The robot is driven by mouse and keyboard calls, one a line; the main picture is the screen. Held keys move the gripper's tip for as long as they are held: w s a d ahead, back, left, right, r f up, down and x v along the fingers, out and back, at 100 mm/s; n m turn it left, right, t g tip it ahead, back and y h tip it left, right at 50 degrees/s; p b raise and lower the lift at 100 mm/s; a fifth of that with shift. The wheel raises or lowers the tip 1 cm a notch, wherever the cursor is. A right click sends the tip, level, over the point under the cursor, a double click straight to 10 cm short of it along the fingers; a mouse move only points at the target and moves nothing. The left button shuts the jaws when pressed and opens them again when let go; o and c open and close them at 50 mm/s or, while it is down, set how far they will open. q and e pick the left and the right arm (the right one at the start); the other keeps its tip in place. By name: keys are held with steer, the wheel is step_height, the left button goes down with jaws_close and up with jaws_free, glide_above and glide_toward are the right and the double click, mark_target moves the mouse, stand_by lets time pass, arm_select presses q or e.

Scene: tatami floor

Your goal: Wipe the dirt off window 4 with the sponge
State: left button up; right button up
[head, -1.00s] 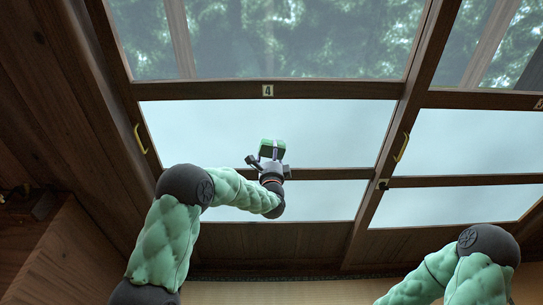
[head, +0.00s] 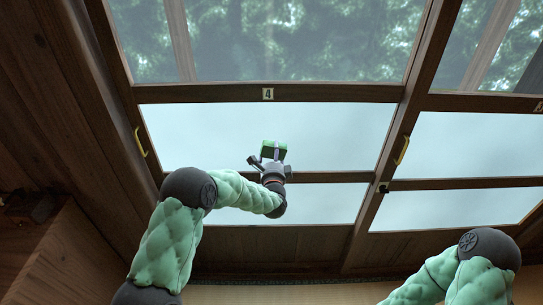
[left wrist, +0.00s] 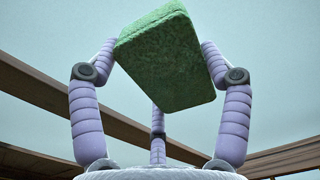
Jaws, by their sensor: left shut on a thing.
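Window 4 (head: 330,135) is the wooden-framed window under the small plate marked 4 (head: 268,94). Its upper panes show trees and its lower panes are pale and frosted. I cannot make out distinct dirt on it. My left gripper (head: 272,156) is in front of the frosted pane, just above the crossbar. It is shut on the green sponge (head: 273,148), which also shows in the left wrist view (left wrist: 168,55), tilted between the fingers. I cannot tell whether the sponge touches the glass. My right gripper is not in view; only part of my right arm shows at lower right.
A yellow handle (head: 141,142) is on the left frame and another yellow handle (head: 402,150) on the right post. A dark latch (head: 383,187) sits below it. Another window (head: 470,145) adjoins on the right. Dark wooden wall (head: 50,120) bounds the left.

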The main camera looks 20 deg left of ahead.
mark_target(283, 156)
arm_select(q)
steer(key=shift+w+d+p, duration=0.15)
steer(key=shift+w+d, duration=0.05)
steer(key=shift+d, duration=0.65)
steer(key=shift+w+d+p, duration=0.15)
steer(key=shift+w+d, duration=0.05)
steer(key=shift+d, duration=0.65)
steer(key=shift+w, duration=0.1)
steer(key=shift+s+a+r, duration=0.1)
steer(key=shift+s+a, duration=0.1)
steer(key=shift+a, duration=0.9)
steer(key=shift+s+a, duration=0.2)
steer(key=shift+a, duration=0.9)
steer(key=shift+c, duration=0.6)
steer(key=shift+r, duration=0.1)
steer(key=shift+s, duration=0.1)
steer(key=shift+s+d+p, duration=0.2)
steer(key=shift+s+p, duration=0.25)
steer(key=shift+s, duration=0.15)
steer(key=shift+p+v, duration=0.3)
steer(key=shift+v, duration=2)
